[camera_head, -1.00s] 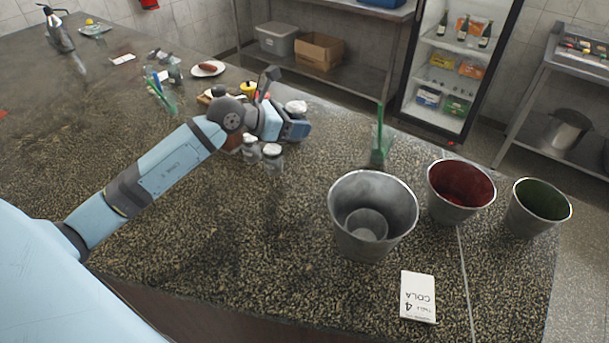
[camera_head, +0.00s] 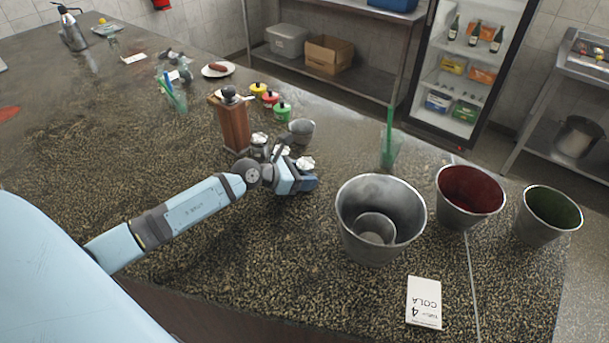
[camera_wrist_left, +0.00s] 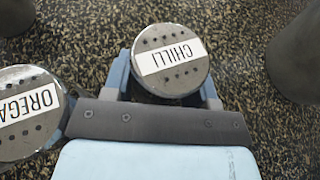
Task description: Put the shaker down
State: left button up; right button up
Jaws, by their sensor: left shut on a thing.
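My left gripper (camera_head: 298,182) is low over the granite counter, left of the large metal bucket. It is shut on the chilli shaker (camera_head: 305,163). In the left wrist view the grey perforated lid with the CHILLI label (camera_wrist_left: 172,60) sits upright between the fingers (camera_wrist_left: 168,80). Whether the shaker's base touches the counter cannot be told; my gripper hides its lower part. The oregano shaker (camera_wrist_left: 28,112) stands just left of my gripper in the wrist view. Two other silver-lidded shakers (camera_head: 259,142) stand behind my wrist in the head view. My right gripper is not in view.
A wooden mill (camera_head: 234,125), a small metal cup (camera_head: 303,128) and several coloured small pots (camera_head: 282,110) stand behind. The large metal bucket (camera_head: 348,235), a red-lined bucket (camera_head: 468,195) and a green-lined bucket (camera_head: 550,215) are to the right.

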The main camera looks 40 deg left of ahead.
pick_arm(q)
jog(key=shift+r, duration=0.1)
jog(key=o, duration=0.5)
jog(key=shift+s+a, duration=0.15)
jog(key=b+v, duration=0.1)
jog(key=v, duration=0.9)
jog(key=shift+s, duration=0.25)
jog(key=shift+s+a+r, duration=0.35)
jog(key=shift+s, duration=0.1)
